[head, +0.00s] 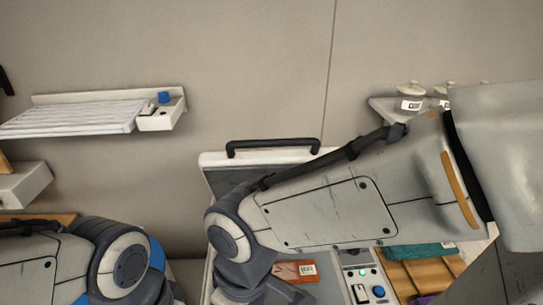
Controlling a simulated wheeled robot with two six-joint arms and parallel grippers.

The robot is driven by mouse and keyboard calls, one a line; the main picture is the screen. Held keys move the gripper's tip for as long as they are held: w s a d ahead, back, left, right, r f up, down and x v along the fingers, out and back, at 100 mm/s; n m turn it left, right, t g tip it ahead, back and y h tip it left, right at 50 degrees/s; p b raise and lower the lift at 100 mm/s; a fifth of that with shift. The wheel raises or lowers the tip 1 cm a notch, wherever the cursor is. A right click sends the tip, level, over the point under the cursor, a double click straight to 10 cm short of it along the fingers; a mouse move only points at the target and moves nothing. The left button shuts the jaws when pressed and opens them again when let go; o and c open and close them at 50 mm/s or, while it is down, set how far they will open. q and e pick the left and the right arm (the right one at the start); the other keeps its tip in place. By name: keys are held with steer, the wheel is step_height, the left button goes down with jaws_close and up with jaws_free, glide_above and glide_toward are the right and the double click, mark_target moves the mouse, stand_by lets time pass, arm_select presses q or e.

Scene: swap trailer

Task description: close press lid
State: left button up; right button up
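The press lid (210,158) stands raised near the back wall, with a black bar handle (272,146) along its top edge. My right arm crosses in front of it and hides most of its face. The press's control panel (366,285) shows at the bottom, with a small green light, a rocker switch and a blue knob. An orange packet with a white label (294,270) lies beside the panel, partly behind my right arm. My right arm's wrist end runs off the bottom edge. My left arm is at the lower left. Neither gripper shows.
A slatted wall shelf (80,118) with a small blue item hangs at the left. A right-hand shelf (380,108) holds white lidded jars (411,94). At the lower right are a wooden slatted rack (425,275) and a teal cloth-like item (415,255). The wall above the lid is bare.

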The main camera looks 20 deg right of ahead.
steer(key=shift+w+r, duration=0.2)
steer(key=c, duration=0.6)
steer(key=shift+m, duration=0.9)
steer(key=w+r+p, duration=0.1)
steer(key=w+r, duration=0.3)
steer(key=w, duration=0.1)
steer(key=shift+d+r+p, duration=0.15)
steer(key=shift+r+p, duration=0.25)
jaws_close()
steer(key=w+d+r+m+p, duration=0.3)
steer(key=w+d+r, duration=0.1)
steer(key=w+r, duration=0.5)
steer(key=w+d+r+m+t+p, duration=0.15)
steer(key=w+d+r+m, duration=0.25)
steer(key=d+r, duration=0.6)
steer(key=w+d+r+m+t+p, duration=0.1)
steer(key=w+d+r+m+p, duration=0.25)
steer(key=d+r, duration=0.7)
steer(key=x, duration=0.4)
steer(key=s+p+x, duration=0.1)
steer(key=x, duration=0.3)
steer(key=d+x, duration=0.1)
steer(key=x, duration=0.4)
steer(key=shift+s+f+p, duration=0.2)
steer(key=shift+p, duration=0.15)
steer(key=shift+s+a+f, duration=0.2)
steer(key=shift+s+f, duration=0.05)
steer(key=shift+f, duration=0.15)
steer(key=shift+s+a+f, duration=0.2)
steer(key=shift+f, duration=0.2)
